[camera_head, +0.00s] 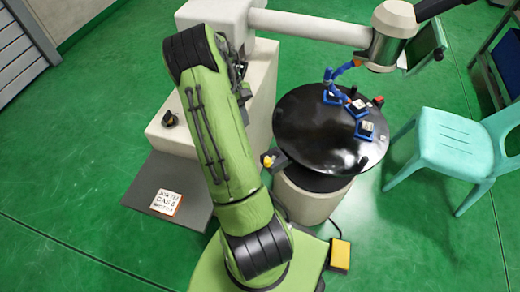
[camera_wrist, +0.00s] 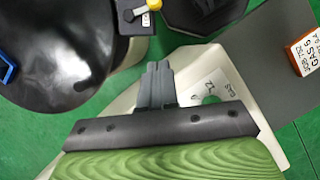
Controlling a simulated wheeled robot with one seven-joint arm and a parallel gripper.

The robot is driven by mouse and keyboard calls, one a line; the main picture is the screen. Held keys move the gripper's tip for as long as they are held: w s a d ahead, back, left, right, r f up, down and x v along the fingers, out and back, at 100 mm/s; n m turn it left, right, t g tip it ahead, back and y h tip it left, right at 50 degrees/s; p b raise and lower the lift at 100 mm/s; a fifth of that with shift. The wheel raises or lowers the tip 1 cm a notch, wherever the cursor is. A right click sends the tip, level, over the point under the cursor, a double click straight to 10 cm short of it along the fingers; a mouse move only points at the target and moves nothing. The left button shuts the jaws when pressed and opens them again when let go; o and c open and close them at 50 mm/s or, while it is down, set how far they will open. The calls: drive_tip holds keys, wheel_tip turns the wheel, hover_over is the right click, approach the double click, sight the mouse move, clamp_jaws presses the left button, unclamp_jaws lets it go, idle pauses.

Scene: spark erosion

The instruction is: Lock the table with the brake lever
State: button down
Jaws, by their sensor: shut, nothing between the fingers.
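The round black table (camera_head: 325,130) stands on a pale drum, right of centre in the head view. Its dark surface (camera_wrist: 50,50) fills the upper left of the wrist view. A dark block with a yellow knob (camera_head: 267,161), which looks like the brake lever, sits at the table's left edge. In the wrist view the yellow knob (camera_wrist: 154,4) is at the top edge, partly cut off, above a small white label. My gripper (camera_wrist: 158,68) is shut and empty, apart from the knob and below it in that view. In the head view my green arm mostly hides the gripper.
Several blue-framed parts (camera_head: 357,107) lie on the table. A pale horizontal arm (camera_head: 310,28) passes above it. A turquoise chair (camera_head: 450,145) stands at the right. A labelled orange-edged box (camera_head: 166,202) lies on a grey plate. A yellow pedal (camera_head: 340,255) is on the floor.

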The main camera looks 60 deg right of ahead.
drive_tip(key=b, duration=0.3)
hover_over(272, 158)
drive_tip(key=w+a, duration=0.2)
drive_tip(key=w, duration=0.2)
wheel_tip(272, 158, down, 9)
drive_tip(key=shift+s+f, duration=0.15)
drive_tip(key=shift+s, duration=0.05)
